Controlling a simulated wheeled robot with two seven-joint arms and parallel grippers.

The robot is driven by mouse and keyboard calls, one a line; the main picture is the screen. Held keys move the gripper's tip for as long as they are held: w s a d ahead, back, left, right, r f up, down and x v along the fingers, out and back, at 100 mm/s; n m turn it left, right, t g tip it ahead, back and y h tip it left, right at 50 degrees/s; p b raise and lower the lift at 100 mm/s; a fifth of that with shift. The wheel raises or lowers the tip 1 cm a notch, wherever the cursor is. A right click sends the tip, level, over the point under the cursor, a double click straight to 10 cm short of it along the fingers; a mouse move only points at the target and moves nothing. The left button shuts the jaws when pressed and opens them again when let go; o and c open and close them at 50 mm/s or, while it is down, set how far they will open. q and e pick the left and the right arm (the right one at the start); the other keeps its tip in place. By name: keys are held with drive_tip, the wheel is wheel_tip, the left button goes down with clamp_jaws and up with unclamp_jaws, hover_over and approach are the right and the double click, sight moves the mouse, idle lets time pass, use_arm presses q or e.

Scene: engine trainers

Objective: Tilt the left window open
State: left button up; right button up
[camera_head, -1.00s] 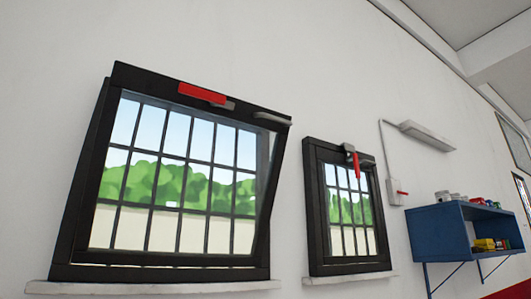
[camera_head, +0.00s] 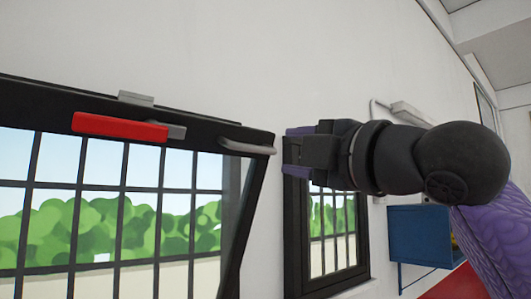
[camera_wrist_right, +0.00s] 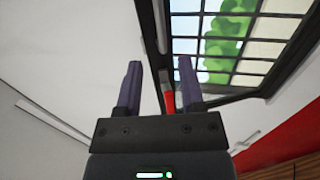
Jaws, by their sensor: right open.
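The left window (camera_head: 30,100) is large, black-framed and barred, and fills the left of the head view. Its sash leans out from the wall at the top. A red handle (camera_head: 118,126) lies flat along its top bar, with a grey handle (camera_head: 246,145) at the top right corner. My right gripper (camera_head: 292,152) is right of that corner, in front of the smaller window. In the wrist view its fingers (camera_wrist_right: 160,75) are apart. A red handle (camera_wrist_right: 168,100) shows between them by a barred window (camera_wrist_right: 220,45); I cannot tell which window. My left gripper is not in view.
The smaller window (camera_head: 365,240) is partly hidden behind my right arm. A blue wall shelf (camera_head: 418,230) stands to the right, partly covered by the arm. A lamp (camera_head: 408,112) is on the wall above. The wall above the left window is clear.

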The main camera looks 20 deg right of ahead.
sight(256, 149)
drive_tip(key=p+x, duration=0.4)
drive_tip(key=x, duration=0.4)
drive_tip(key=shift+w+a+r, duration=0.1)
drive_tip(key=shift+w+a, duration=0.15)
drive_tip(key=shift+w, duration=0.1)
drive_tip(key=shift+w+a, duration=0.1)
drive_tip(key=shift+w, duration=0.2)
clamp_jaws()
idle(0.6)
